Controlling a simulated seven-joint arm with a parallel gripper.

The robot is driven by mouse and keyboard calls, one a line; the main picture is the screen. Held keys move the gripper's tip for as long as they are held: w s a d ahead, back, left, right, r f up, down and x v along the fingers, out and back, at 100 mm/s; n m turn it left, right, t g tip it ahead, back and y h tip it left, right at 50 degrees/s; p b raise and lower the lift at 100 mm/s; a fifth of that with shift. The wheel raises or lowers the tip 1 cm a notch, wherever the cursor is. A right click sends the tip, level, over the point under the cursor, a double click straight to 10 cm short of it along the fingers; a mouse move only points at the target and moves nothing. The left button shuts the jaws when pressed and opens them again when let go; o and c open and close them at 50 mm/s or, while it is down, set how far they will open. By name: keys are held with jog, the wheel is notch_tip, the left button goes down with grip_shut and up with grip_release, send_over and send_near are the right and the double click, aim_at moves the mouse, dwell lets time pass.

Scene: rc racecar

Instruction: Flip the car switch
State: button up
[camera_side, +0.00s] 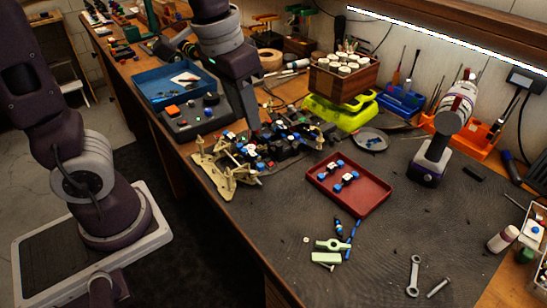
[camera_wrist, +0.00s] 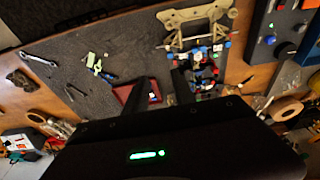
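The RC car (camera_side: 232,162) is an open chassis with a beige plate at its front left, dark parts, and blue, red and white fittings. It lies on the dark mat near the bench's left edge. It also shows in the wrist view (camera_wrist: 200,45) at upper right. The car's switch is too small to pick out, or hidden by the gripper.
A red tray (camera_side: 355,198) with small parts lies right of the car. A grey control box (camera_side: 200,120) and blue bin (camera_side: 155,80) stand behind left. A yellow-green stand (camera_side: 340,113) with a wooden box is behind.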

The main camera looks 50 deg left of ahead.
aim_at(269, 162)
jog(key=w+a+f, duration=0.1)
jog(key=w+f, duration=0.1)
jog(key=f, duration=0.4)
jog(key=w+a+f+g+y, duration=0.1)
jog(key=w+f, duration=0.2)
jog(key=f, duration=0.3)
jog(key=w+a+f+g+y, duration=0.1)
jog(key=w+a+f, duration=0.1)
jog(key=f, duration=0.4)
jog(key=shift+w, duration=0.75)
jog(key=shift+c, duration=0.4)
